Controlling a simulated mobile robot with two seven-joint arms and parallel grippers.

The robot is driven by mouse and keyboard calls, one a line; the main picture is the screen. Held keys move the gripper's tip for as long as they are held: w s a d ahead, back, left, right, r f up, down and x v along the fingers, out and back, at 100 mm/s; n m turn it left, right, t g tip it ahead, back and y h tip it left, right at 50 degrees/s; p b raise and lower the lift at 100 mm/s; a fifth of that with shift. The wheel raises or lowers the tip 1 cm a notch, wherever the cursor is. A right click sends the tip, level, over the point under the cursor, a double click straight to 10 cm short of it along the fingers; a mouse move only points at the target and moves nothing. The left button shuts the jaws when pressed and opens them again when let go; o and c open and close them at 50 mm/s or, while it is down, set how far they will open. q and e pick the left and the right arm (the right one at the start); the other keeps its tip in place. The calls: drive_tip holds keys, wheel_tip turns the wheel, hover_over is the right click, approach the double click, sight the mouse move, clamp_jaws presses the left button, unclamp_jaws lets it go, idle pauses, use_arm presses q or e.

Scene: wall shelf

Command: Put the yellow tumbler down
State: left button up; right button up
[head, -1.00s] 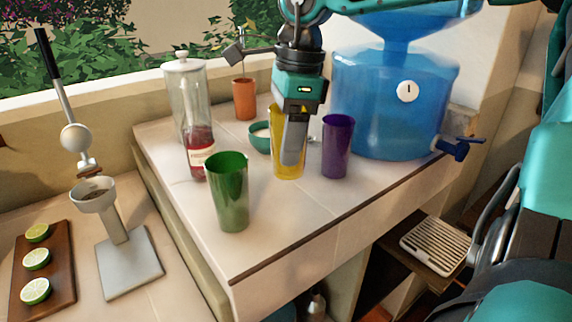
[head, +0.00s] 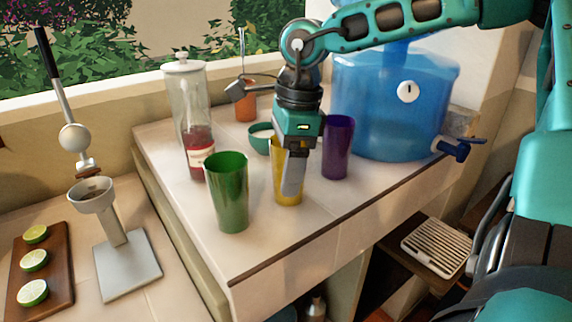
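The yellow tumbler (head: 277,172) stands upright on or just above the tiled counter (head: 325,232), between the green tumbler and the purple tumbler; I cannot tell whether its base touches. My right gripper (head: 291,188) comes down from above and is shut on the yellow tumbler. One grey finger covers much of its near side, and the other finger is hidden. My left gripper is not in view.
A green tumbler (head: 228,192) stands to the left and a purple tumbler (head: 338,148) to the right. Behind are a teal bowl (head: 259,141), an orange cup (head: 245,108) and a blue water jug (head: 385,115). The counter's front is clear.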

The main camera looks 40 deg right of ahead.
drive_tip(key=shift+o, duration=1.2)
